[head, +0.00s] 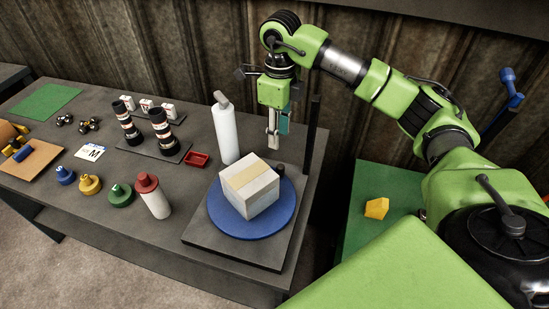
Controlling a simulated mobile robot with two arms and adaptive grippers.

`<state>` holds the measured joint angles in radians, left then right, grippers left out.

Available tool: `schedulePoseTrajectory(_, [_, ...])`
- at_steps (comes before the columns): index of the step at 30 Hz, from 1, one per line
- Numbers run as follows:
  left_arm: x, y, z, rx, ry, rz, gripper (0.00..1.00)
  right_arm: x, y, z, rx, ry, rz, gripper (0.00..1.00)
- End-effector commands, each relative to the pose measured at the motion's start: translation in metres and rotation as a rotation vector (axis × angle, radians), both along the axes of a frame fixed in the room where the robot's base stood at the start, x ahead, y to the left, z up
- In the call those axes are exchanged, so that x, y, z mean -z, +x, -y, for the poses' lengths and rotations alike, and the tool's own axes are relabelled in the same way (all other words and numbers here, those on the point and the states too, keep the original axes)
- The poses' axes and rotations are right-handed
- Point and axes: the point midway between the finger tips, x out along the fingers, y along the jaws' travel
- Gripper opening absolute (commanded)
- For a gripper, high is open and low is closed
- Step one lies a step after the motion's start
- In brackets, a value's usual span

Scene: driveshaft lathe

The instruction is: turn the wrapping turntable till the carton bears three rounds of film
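The carton (248,187) sits on the blue round turntable (223,221), on a dark base plate at the right end of the table. It has a tan strip over its top, and its sides look pale. I cannot tell how much film it bears. A dark knob (280,169) stands at the turntable's far right rim, partly behind the carton. A dark upright post (311,135) rises from the base's back right corner. My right gripper (273,140) points down behind the carton, above the knob and apart from the carton. Its fingers look close together, but their gap is unclear. My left gripper is out of view.
A red tray (197,160), dark cylinders and coloured caps fill the table's left. A yellow block (377,208) lies on a green surface at right.

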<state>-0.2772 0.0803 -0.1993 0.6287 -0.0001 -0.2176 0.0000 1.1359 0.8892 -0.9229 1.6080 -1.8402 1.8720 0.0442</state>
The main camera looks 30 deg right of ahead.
Motion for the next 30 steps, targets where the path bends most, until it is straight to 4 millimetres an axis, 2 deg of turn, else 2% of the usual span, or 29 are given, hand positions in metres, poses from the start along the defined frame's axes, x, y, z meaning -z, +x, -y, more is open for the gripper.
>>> schedulePoseTrajectory(4, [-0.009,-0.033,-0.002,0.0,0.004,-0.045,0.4,0.026,-0.002,0.0,0.0,-0.001,-0.007,0.33])
schedulePoseTrajectory(9, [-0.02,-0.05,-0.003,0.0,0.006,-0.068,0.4,0.063,-0.002,0.0,0.0,-0.001,-0.007,0.33])
schedulePoseTrajectory(12, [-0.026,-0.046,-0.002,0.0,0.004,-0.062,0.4,0.083,-0.002,0.0,0.0,0.0,-0.004,0.33])
schedulePoseTrajectory(15, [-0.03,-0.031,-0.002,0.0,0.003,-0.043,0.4,0.1,-0.002,0.0,-0.001,-0.001,-0.003,0.33])
schedulePoseTrajectory(20, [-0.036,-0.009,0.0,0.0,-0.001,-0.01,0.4,0.117,-0.001,0.0,0.0,0.0,-0.001,0.33])
schedulePoseTrajectory(30, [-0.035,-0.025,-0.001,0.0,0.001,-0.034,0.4,0.124,-0.001,0.0,-0.001,-0.001,0.001,0.33])
